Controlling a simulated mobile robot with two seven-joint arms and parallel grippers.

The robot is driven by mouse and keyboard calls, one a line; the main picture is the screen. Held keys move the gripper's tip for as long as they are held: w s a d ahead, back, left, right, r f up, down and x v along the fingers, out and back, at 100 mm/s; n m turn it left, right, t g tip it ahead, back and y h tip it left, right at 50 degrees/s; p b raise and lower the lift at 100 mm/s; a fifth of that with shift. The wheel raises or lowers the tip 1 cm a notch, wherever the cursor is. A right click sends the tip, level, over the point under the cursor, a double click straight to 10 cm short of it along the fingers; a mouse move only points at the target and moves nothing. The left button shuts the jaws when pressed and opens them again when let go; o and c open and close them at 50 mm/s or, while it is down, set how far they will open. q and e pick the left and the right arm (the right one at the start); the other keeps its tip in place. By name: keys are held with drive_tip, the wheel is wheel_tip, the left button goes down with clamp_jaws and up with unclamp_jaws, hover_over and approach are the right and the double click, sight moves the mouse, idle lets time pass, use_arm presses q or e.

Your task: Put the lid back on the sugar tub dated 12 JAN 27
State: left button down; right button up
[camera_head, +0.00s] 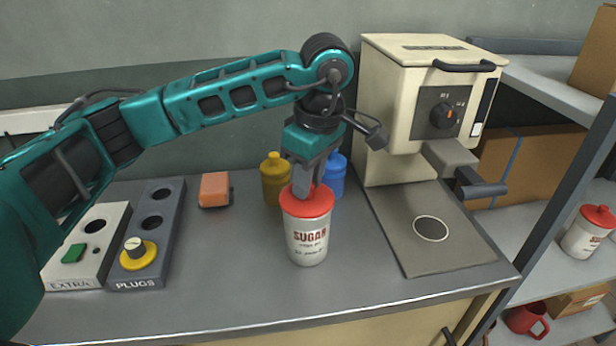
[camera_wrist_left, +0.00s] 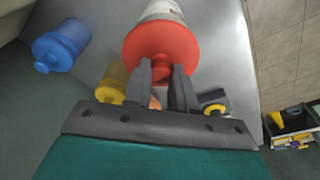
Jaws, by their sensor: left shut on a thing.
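A white sugar tub (camera_head: 307,240) with red "SUGAR" lettering stands upright on the steel counter. Its small date line is too small to read. The red lid (camera_head: 306,207) sits on top of the tub, and it also shows in the left wrist view (camera_wrist_left: 160,46). My left gripper (camera_head: 307,186) comes down from above and is shut on the lid's knob; the fingers also show in the left wrist view (camera_wrist_left: 161,78). Whether the lid is fully seated I cannot tell. A second sugar tub (camera_head: 580,238) with a red lid stands on the shelf at the right. My right gripper is not in view.
A yellow bottle (camera_head: 275,180) and a blue bottle (camera_head: 335,175) stand close behind the tub. The cream press (camera_head: 400,90) is at the right, with its base plate (camera_head: 395,215). An orange block (camera_head: 214,188), a "PLUGS" holder (camera_head: 165,210) and an "EXTRA" holder (camera_head: 98,240) are left. Counter between is clear.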

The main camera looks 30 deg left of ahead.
use_arm(q)
drive_tip(key=c, duration=0.9)
unclamp_jaws()
drive_tip(key=shift+o, duration=0.6)
drive_tip(key=o, duration=0.4)
drive_tip(key=shift+r, duration=0.1)
drive_tip(key=shift+r+p, duration=2.3)
drive_tip(key=shift+r, duration=1.2)
